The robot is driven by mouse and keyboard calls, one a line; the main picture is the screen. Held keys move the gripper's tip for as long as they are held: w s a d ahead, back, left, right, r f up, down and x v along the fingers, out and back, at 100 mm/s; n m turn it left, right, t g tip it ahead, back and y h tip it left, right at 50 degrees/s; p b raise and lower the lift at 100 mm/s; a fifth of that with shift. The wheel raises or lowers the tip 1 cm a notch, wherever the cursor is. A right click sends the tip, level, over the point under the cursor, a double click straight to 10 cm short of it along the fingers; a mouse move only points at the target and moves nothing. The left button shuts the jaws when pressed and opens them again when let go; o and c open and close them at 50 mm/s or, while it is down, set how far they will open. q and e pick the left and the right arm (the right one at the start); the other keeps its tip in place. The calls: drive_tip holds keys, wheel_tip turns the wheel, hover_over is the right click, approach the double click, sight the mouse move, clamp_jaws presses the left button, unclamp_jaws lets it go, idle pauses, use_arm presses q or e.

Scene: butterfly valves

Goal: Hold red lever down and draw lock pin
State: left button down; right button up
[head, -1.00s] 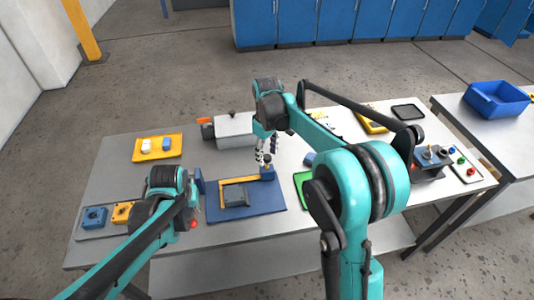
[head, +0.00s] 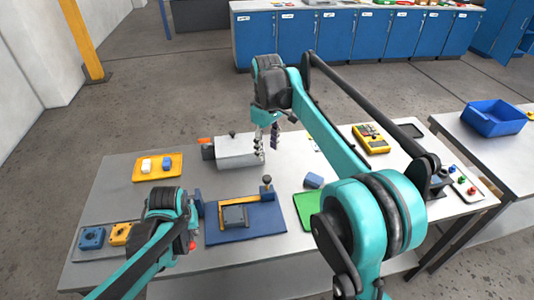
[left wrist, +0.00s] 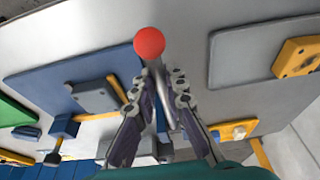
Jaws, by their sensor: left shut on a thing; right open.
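The red lever shows as a red ball knob (left wrist: 149,42) on a grey rod in the left wrist view; its red end also shows in the head view (head: 193,246). My left gripper (left wrist: 162,84) is shut on the lever's rod just below the ball; in the head view its arm largely hides it. The lock pin (head: 267,180), with a dark round knob, stands upright in a blue block (head: 267,194) at the blue board's (head: 262,226) back right corner. My right gripper (head: 267,152) is open, above and behind the pin, apart from it.
A yellow bar and dark grey plate (head: 235,215) lie on the board. A grey box (head: 238,155) stands behind. A yellow tray (head: 140,172) is back left, a green mat (head: 303,212) and blue block (head: 314,180) right. A yellow device (head: 371,139) lies farther right.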

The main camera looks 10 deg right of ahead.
use_arm(q)
drive_tip(key=shift+r, duration=0.1)
drive_tip(key=shift+w+r+g+p, duration=0.2)
drive_tip(key=shift+r+g+p, duration=0.3)
drive_tip(key=shift+r+p, duration=0.4)
drive_tip(key=shift+w+r+g+p, duration=0.2)
drive_tip(key=shift+r+g+p, duration=0.3)
drive_tip(key=shift+r+p, duration=0.35)
drive_tip(key=c, duration=1.4)
unclamp_jaws()
drive_tip(key=shift+s+r, duration=0.1)
drive_tip(key=shift+c, duration=0.2)
drive_tip(key=shift+r, duration=0.1)
wheel_tip(320, 180, up, 7)
drive_tip(key=p, duration=0.5)
